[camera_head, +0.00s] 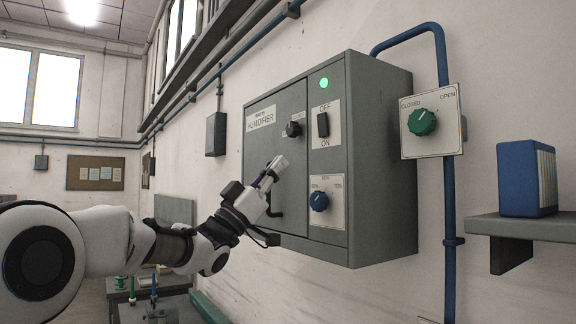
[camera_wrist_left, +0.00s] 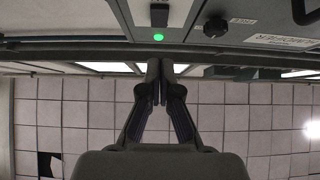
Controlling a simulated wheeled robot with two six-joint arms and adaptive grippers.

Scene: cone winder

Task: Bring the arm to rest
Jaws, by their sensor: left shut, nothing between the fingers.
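My left arm (camera_head: 110,240) comes in from the left. My left gripper (camera_head: 273,170) is in front of the left door of the grey humidifier cabinet (camera_head: 378,150). Whether it touches the door cannot be told in the head view. In the left wrist view the two fingers of my left gripper (camera_wrist_left: 161,72) are together with nothing between them. The cabinet (camera_wrist_left: 215,15) shows upside down at the top of that view, beyond the fingertips. My right gripper is in neither view.
The cabinet has a lit green lamp (camera_head: 324,84), a black switch (camera_head: 323,125), a black knob (camera_head: 293,129) and a blue knob (camera_head: 319,201). A green valve knob (camera_head: 422,122) is on the right. A blue box (camera_head: 527,180) stands on a shelf (camera_head: 530,226).

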